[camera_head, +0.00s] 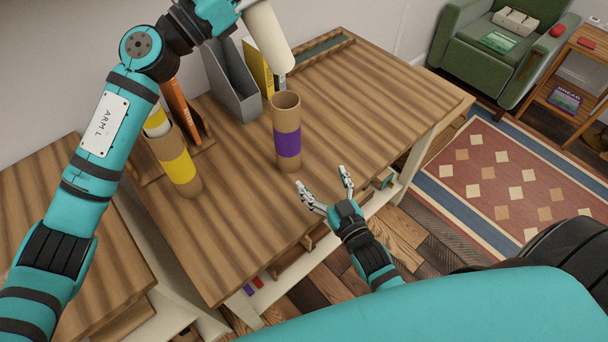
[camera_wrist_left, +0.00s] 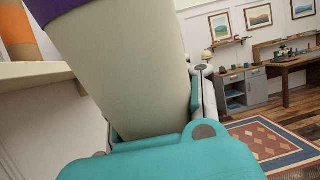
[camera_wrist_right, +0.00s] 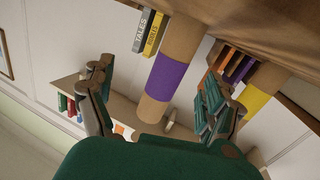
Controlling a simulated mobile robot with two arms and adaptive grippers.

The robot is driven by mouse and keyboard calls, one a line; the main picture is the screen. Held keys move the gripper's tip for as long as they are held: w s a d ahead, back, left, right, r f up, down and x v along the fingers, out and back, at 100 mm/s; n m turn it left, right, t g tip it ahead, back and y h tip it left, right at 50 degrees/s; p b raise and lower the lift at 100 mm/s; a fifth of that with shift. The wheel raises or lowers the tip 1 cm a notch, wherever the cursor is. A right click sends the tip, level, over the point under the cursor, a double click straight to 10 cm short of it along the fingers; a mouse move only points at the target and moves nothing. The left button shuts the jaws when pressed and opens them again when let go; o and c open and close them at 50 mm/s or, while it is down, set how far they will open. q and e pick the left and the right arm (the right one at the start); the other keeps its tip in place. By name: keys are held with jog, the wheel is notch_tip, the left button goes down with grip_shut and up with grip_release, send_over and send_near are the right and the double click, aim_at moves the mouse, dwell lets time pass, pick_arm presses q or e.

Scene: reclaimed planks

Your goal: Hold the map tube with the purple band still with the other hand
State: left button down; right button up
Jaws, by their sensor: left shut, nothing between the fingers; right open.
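The brown map tube with the purple band (camera_head: 287,144) stands upright on the plank table and its open top looks empty. My right gripper (camera_head: 322,176) is open and empty, near the table's front edge, apart from the tube; its right wrist view shows the tube (camera_wrist_right: 168,76) beyond and between the spread fingers. My left gripper is shut, up behind the purple-banded tube; a cream roll (camera_head: 268,40) covers most of it. In the left wrist view the roll (camera_wrist_left: 125,70), with purple at its upper end, fills the picture and hides the grip.
A tube with a yellow band (camera_head: 178,168) stands left, a roll in its mouth. A grey file holder (camera_head: 232,85), a yellow book (camera_head: 258,68) and a shallow tray (camera_head: 320,50) are at the back. The table's right half is clear.

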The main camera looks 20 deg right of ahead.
aim_at(287, 140)
jog(key=shift+m+t+h, duration=0.3)
jog(key=shift+m+h, duration=0.2)
jog(key=shift+m, duration=0.2)
jog(key=a, duration=0.1)
jog(key=w+a+r, duration=0.1)
jog(key=a+r, duration=0.1)
jog(key=a, duration=0.1)
jog(key=shift+w+r, duration=0.1)
jog(key=shift+w, duration=0.5)
jog(key=w, duration=1.1)
jog(key=shift+w, duration=0.35)
jog(key=c, duration=1.2)
jog(key=shift+c, duration=0.2)
